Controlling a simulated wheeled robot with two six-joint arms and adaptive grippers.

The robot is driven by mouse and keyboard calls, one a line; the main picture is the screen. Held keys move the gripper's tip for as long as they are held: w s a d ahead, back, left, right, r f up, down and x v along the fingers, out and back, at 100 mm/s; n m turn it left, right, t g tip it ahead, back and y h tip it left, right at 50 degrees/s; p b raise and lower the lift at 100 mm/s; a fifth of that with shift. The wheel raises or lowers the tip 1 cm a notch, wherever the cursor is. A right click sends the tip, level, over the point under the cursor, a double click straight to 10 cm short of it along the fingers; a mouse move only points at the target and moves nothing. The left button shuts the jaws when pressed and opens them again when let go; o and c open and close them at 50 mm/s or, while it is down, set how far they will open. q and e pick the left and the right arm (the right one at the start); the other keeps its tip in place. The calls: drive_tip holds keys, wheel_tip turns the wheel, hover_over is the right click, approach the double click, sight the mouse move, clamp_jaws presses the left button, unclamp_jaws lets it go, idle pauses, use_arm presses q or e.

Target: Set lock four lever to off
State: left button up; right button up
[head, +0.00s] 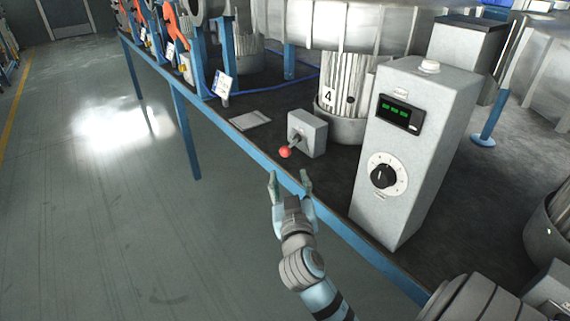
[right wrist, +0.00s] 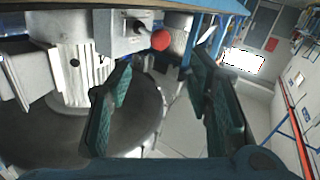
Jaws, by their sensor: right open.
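The lock four lever has a red ball knob (head: 285,152) on a short metal rod. It comes out of a small grey box (head: 308,133) on the bench, in front of the ribbed cylinder marked 4 (head: 345,90). In the head view the knob points toward the bench's front edge. My right gripper (head: 289,178) is open and empty, just short of the knob and apart from it. In the right wrist view the red knob (right wrist: 161,39) shows beyond and between the two open fingers (right wrist: 160,95). My left gripper is not in view.
A tall grey control box (head: 415,150) with a green display and black dial stands right of the lever. A flat pale plate (head: 250,120) lies left of it. The blue bench edge (head: 240,140) runs below. Open floor lies to the left.

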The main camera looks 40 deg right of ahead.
sight(285, 154)
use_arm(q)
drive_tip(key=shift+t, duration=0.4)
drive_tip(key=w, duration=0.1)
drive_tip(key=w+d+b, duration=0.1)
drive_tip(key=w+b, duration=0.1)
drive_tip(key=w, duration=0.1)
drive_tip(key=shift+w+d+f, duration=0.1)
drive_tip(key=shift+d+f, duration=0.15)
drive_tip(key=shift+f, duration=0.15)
use_arm(e)
drive_tip(key=x, duration=1.2)
drive_tip(key=shift+w+d, duration=0.2)
drive_tip(key=shift+w, duration=0.1)
